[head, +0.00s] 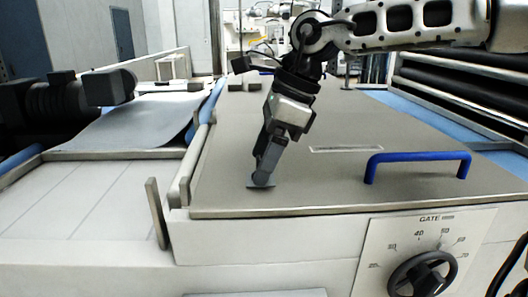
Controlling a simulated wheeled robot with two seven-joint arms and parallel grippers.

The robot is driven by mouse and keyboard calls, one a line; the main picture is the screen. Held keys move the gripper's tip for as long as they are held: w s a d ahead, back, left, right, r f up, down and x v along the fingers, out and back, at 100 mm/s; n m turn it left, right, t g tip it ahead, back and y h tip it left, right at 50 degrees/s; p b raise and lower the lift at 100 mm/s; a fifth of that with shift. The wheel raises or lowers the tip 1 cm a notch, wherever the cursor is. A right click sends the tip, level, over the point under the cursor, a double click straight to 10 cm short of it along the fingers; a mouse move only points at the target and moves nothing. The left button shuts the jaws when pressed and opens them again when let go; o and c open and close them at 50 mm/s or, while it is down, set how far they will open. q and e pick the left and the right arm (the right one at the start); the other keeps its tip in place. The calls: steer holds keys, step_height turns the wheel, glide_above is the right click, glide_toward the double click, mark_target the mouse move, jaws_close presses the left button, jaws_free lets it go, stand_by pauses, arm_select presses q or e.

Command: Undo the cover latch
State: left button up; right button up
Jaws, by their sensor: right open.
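The grey flat cover (330,180) of the machine fills the middle and right, with a blue handle (418,157) near its front edge. My right gripper (262,181) reaches down from the upper right to the cover's front left part. It is open; its fingers overlap in this view. A small dark flat piece (256,188) shows right under the fingertips. I cannot tell whether it is the latch, or whether the fingers touch it. No other part is clearly a latch.
An upright metal tab (157,213) stands at the cover's left front corner. A gate dial with a black knob (422,275) is on the front panel. A pale bed (90,205) lies left. Dark rollers (465,85) are at the right. The cover around the handle is clear.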

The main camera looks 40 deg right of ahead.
steer(key=c, duration=1)
